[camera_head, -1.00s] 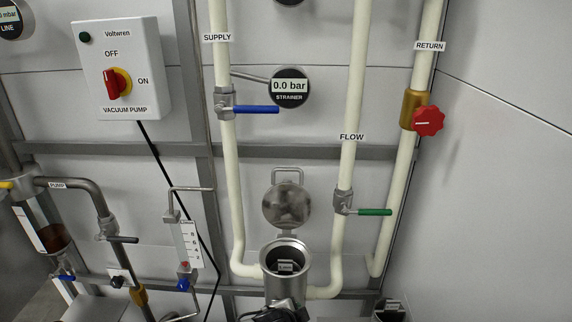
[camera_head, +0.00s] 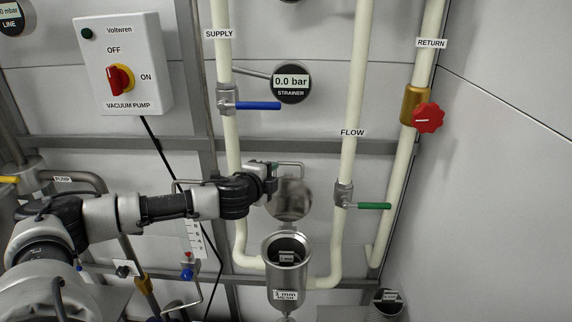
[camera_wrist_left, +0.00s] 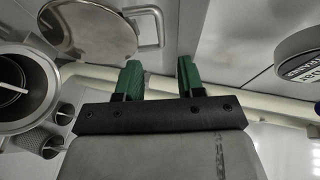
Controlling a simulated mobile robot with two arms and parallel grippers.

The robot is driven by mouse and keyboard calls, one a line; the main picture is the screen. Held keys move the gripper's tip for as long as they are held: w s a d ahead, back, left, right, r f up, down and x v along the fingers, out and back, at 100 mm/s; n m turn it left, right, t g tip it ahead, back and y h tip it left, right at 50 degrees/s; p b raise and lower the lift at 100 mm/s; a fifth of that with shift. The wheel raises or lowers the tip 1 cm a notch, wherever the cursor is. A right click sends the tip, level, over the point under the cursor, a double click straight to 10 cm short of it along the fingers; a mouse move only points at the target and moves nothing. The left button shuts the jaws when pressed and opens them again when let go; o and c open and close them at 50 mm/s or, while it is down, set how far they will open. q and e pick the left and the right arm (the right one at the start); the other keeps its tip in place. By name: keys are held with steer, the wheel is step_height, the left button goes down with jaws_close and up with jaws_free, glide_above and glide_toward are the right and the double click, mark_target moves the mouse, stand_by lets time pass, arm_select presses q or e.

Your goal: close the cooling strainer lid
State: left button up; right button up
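The strainer lid (camera_head: 291,203), a round shiny metal disc, stands open and raised behind the strainer (camera_head: 287,265), whose mouth is uncovered. The lid's bar handle (camera_head: 290,164) is at its top edge. My left gripper (camera_head: 273,180) is at the lid's left edge, partly covering the lid and the handle's left end. In the left wrist view its green fingers (camera_wrist_left: 160,62) are spread with nothing between them. The lid (camera_wrist_left: 90,30) and its handle (camera_wrist_left: 152,24) lie beyond and left of the fingers, apparently apart from them. My right gripper is out of view.
The supply pipe (camera_head: 233,150) with its blue valve handle (camera_head: 257,105) runs close to my left wrist. The flow pipe (camera_head: 348,150) with a green valve handle (camera_head: 374,206) stands right of the lid. A small cup (camera_head: 388,301) is at lower right.

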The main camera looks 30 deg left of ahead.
mark_target(288, 164)
arm_select(q)
steer(key=p+x, duration=0.1)
steer(key=x, duration=0.6)
steer(key=shift+w+p, duration=0.3)
steer(key=shift+w, duration=0.1)
steer(key=shift+x, duration=0.85)
steer(key=shift+f, duration=0.1)
jaws_close()
